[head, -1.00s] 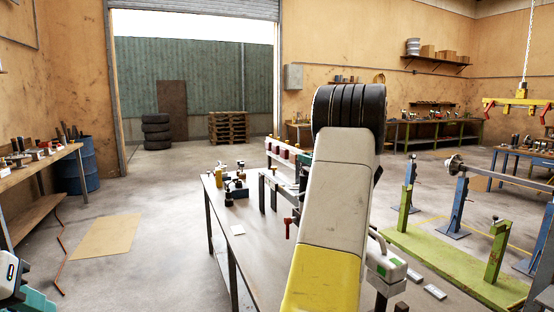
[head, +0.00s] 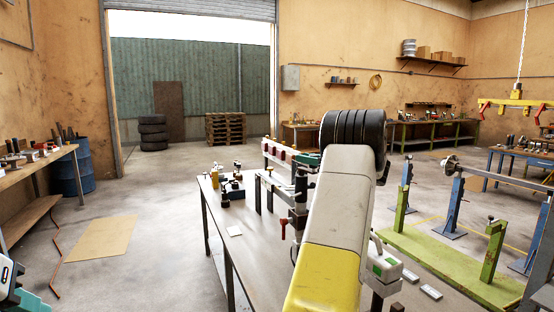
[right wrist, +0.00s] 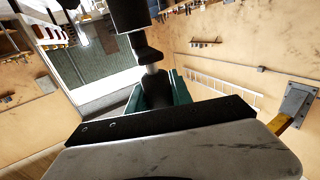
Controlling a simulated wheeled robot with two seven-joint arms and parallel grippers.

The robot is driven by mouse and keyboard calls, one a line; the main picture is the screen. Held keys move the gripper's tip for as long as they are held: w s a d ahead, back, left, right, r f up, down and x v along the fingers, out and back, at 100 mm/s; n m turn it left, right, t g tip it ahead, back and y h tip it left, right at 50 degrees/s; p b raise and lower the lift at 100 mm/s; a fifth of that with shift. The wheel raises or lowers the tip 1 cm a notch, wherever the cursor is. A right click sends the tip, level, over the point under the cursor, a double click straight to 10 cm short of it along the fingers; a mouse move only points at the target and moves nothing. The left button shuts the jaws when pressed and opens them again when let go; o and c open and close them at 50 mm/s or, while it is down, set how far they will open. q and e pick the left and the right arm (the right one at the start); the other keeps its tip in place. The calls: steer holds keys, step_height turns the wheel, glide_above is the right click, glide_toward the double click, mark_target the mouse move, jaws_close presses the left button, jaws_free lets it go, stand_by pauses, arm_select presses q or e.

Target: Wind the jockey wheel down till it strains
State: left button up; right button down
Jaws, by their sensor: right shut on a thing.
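The jockey wheel's dark upright post (head: 301,188) stands at the bench's far side, left of my right arm. A grey clamp (head: 298,218) with a red lever (head: 284,228) sits low on it. My right gripper (head: 311,161) is at the top of the post, mostly hidden behind my arm. In the right wrist view its teal fingers (right wrist: 160,92) are shut around a dark crank knob (right wrist: 158,101), with a silver pin and black crank arm (right wrist: 148,52) beyond. The wheel itself is hidden. My left gripper (head: 28,303) shows only in part at the bottom left corner.
A rail with red blocks (head: 285,153) runs behind.

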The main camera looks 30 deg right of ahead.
steer(key=c, duration=1.1)
jaws_free()
steer(key=shift+f, duration=0.5)
steer(key=shift+c, duration=0.2)
steer(key=shift+r, duration=0.2)
steer(key=v, duration=0.7)
steer(key=shift+s+d, duration=0.15)
steer(key=shift+s, duration=0.25)
